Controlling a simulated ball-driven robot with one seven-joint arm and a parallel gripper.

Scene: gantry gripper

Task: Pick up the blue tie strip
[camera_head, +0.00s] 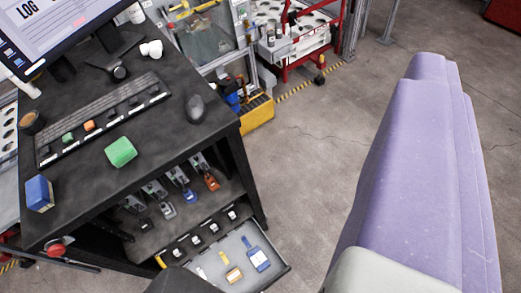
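A flat blue piece with a pale patch (257,257) lies in the open grey drawer low on the dark workstation, toward its right end. It may be the blue tie strip, but it is too small to be sure. A tool with a blue part (189,195) lies on the shelf above the drawer, among similar tools in grey and orange, and could also be it. The fingers of my gripper do not show. A large purple body with a pale grey part fills the right side and looks like part of my arm.
The dark desk (165,110) holds a monitor (60,25), a mouse (195,108), a green block (121,152) and a blue box (39,193). A red button (55,248) sits at its front edge. A red cart (290,40) stands behind. The concrete floor (310,140) right of the desk is clear.

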